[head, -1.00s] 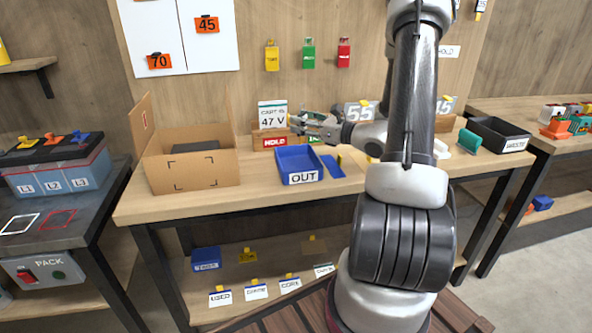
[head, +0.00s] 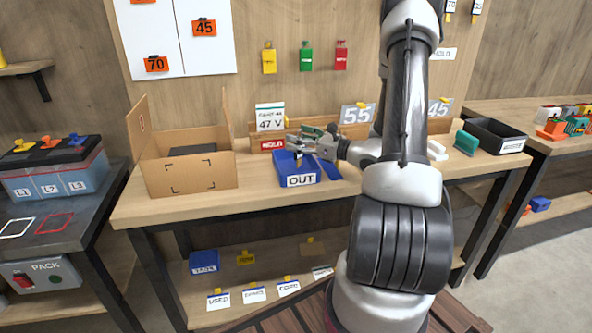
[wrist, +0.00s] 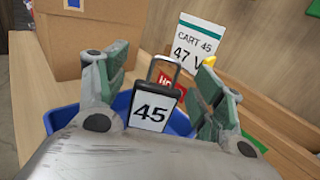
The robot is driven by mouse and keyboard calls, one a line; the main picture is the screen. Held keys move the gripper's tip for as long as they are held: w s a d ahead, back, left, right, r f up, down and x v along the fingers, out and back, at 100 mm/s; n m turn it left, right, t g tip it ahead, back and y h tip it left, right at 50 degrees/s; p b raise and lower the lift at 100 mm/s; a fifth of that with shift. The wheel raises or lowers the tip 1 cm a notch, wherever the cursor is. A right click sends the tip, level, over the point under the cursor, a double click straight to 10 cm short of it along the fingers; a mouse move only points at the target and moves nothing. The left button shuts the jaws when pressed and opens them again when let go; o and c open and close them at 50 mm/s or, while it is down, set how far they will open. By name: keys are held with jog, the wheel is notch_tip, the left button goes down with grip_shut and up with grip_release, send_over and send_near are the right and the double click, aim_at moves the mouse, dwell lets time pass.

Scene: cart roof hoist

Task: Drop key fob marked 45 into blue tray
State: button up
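The key fob (wrist: 152,108), black with a white face marked 45 and a metal loop on top, shows between my fingers in the wrist view. My gripper (wrist: 160,72) has its green-padded fingers spread, with gaps beside the fob's loop. The blue tray (head: 283,170), labelled OUT, stands on the bench; its blue wall also shows behind the fob in the wrist view (wrist: 60,116). In the head view my gripper (head: 300,143) is over the tray, with a small dark shape under it. I cannot tell whether the fob touches the tray floor.
An open cardboard box (head: 190,175) stands left of the tray. The CART 45 sign (head: 270,117) and a red HOLD block (head: 271,145) are behind it. Number plates, a teal block (head: 466,143) and a black bin (head: 497,137) are to the right.

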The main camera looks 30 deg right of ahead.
jog(key=v, duration=1.2)
